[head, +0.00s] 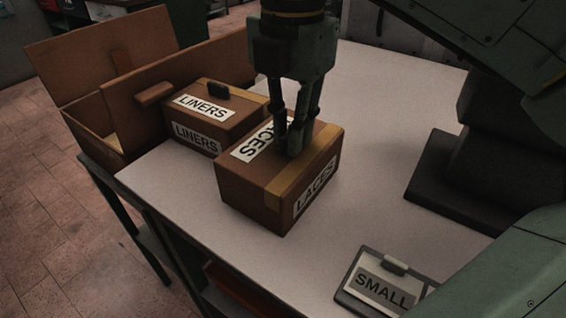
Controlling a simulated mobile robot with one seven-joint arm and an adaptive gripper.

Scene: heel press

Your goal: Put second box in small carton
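A brown box marked LACES (245,192) stands on the white table, with a tan band near its right edge. My gripper (291,138) points down onto the top of this box, its fingertips at or just over the lid. The fingers hide any knob there, and I cannot tell whether they are closed on one. A second brown box marked LINERS (243,116) stands behind and to the left, with a black knob on its lid. An open brown carton (97,131) with raised flaps is at the far left; its inside is mostly hidden. No size mark shows on it.
A clipboard marked SMALL (383,287) lies at the table's front right. The white table (385,170) is clear between the LACES box and a dark block-like base (440,190) on the right. The table's left edge runs below the boxes, with tiled floor beyond.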

